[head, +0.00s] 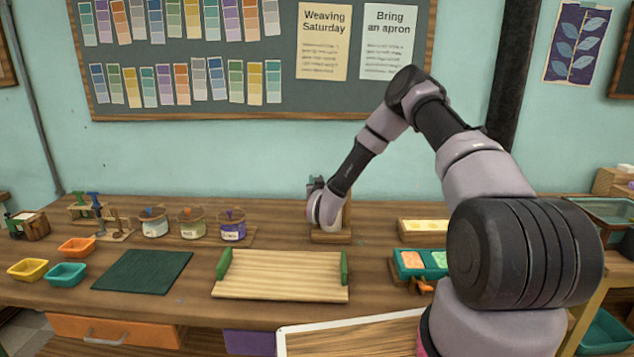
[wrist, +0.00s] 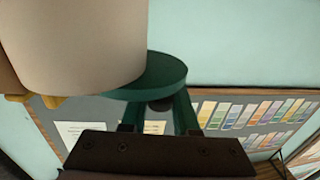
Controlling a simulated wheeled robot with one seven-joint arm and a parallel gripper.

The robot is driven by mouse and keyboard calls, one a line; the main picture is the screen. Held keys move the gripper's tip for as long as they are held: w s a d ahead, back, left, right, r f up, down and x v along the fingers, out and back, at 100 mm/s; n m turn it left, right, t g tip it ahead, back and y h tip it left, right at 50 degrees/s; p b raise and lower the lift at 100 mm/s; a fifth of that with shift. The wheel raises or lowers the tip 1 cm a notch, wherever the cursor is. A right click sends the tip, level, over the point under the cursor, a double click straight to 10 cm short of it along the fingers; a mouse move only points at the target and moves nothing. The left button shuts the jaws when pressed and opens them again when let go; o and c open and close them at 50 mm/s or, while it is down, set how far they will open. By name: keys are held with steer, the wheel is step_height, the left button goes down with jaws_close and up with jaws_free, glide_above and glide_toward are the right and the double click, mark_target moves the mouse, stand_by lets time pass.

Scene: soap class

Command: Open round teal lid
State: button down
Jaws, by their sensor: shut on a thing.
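In the wrist view, a round dark teal lid (wrist: 165,77) with a small dark knob (wrist: 160,104) shows beside the end of a big cream container (wrist: 75,45). The container hides part of the lid, and I cannot tell whether they touch. My gripper (wrist: 158,112) has its two fingers on either side of the knob and is shut on the lid. In the head view my arm's end is over a wooden stand (head: 330,237) at the back of the bench; my wrist hides most of the container and lid.
A slatted wooden tray (head: 280,287) with green ends lies in front of the stand. Several pigment jars (head: 192,226) stand to the left, beyond a dark green mat (head: 143,272). A teal box (head: 410,270) with coloured blocks is at right. The wall is close behind.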

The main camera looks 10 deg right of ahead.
stand_by(0.4)
steer(key=c, duration=0.7)
jaws_free()
